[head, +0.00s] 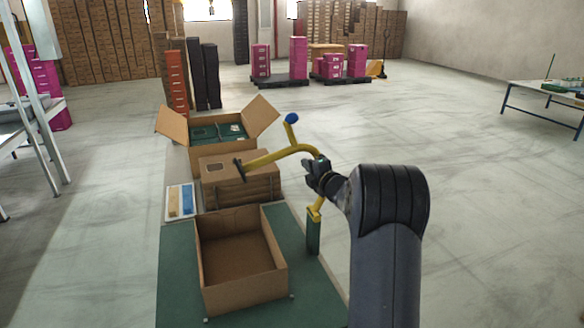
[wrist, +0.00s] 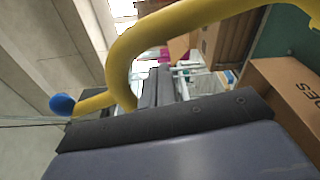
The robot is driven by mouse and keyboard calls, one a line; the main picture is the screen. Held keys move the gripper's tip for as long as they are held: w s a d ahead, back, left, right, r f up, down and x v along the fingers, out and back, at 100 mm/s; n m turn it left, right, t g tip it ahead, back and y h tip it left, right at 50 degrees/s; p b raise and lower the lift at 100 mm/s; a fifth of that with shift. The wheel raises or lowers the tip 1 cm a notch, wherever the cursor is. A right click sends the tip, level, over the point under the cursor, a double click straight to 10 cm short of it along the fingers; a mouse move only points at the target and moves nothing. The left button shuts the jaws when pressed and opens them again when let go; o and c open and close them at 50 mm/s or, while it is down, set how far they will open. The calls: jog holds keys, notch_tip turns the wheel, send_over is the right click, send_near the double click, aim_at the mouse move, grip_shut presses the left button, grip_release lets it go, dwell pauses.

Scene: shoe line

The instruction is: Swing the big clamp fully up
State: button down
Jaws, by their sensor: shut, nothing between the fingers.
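The big clamp is a yellow curved arm (head: 275,156) on a green post (head: 313,235) at the right side of the green table. Its dark-tipped end reaches left above a closed brown carton (head: 238,184). A handle with a blue knob (head: 292,118) rises from the arm. My gripper (head: 316,172) is shut and empty, close beside the bend of the yellow arm; I cannot tell whether they touch. In the wrist view the yellow arm (wrist: 128,55) curves across close up, with the blue knob (wrist: 62,104) at left.
An open empty carton (head: 238,262) stands at the front of the green table (head: 178,262). Behind the closed carton is an open-flapped box (head: 215,130) with green contents. A white tray (head: 180,202) with yellow and blue items lies left. Floor to the right is clear.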

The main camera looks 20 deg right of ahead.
jog(key=d+m, duration=0.2)
jog(key=d, duration=0.4)
jog(key=shift+d+r, duration=0.1)
jog(key=shift+d, duration=0.15)
dwell(0.3)
jog(key=a+b, duration=0.2)
jog(key=a, duration=0.2)
jog(key=s+b, duration=0.2)
jog(key=s, duration=0.7)
jog(key=shift+d, duration=0.35)
